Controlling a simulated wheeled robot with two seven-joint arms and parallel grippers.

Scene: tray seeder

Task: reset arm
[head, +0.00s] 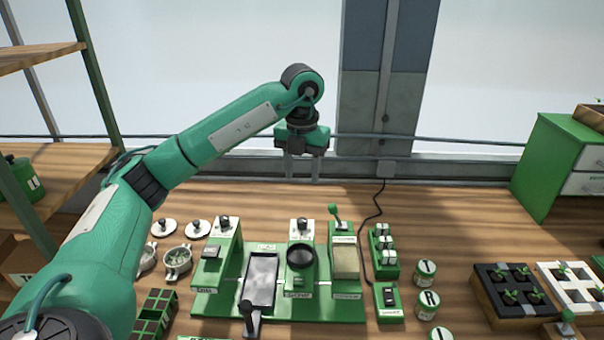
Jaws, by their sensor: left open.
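My left arm comes in from the left and reaches up over the table. My left gripper (302,169) hangs from its end, pointing down, with its two fingers apart and nothing between them. It is above the back part of the wooden table (290,199), behind the green tray seeder (280,310). The seeder carries a dark tray (261,283), a black round cup (300,256) and a lever with a green knob (335,212). My right gripper is not in view.
Small pots (178,261) and lids (164,228) lie left of the seeder. A switch box (389,301) with a cable, round tins (426,271) and seedling trays (483,292) stand to the right. A green cabinet (545,165) is at the back right. Shelves (50,160) stand at left.

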